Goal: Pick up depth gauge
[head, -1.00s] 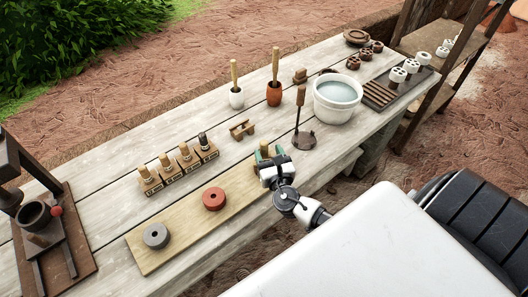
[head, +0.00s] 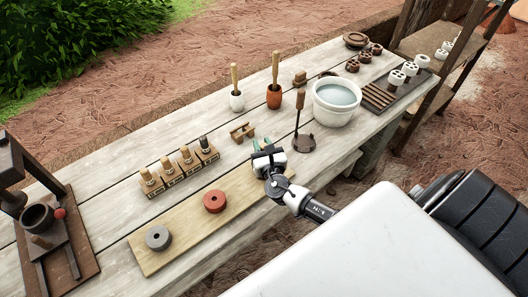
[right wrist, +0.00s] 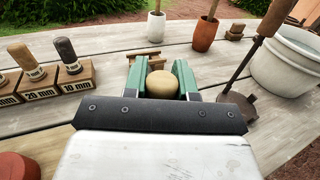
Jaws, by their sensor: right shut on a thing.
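My right gripper (head: 262,144) is at the far right end of the tan board. In the right wrist view, its green fingers (right wrist: 160,80) are shut on a pale wooden round-topped piece (right wrist: 162,84). The lower part of this piece is hidden, so I cannot tell for sure that it is the depth gauge. Several wooden blocks stand in a row to the left, each with a handled peg; the end one (head: 207,154) has a dark handle and is marked 10 mm in the right wrist view (right wrist: 76,77). My left gripper is out of view.
A wooden cradle (head: 242,131) stands behind the gripper. An upright dark tool (head: 303,145) and a white water pot (head: 336,112) stand to the right.

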